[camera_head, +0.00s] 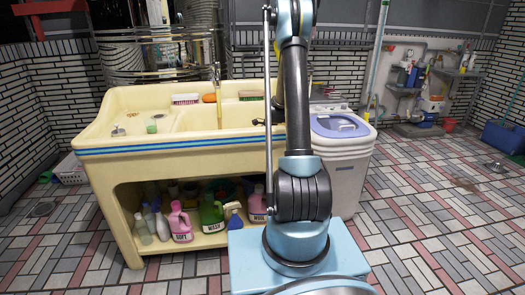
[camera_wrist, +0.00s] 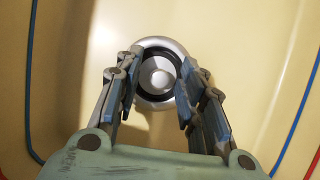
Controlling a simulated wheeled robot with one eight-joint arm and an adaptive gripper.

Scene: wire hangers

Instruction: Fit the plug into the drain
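In the wrist view, a round silver fitting (camera_wrist: 183,47) with a dark inner ring lies on a cream surface. A paler metal disc with a raised middle (camera_wrist: 158,78) sits within the ring; I cannot tell whether it is the plug or part of the drain. My gripper (camera_wrist: 161,72) has its two fingers spread on either side of the disc and partly hides the ring; contact is unclear. In the head view, the cream sink (camera_head: 115,151) stands left of my arm, which hides its right part.
A small metallic thing (camera_head: 118,131) and a green cup (camera_head: 151,127) are in the sink's left basin. A brush (camera_head: 185,99) lies on the back ledge. Several bottles (camera_head: 180,222) stand on the shelf below. A washing machine (camera_head: 343,160) is at the right.

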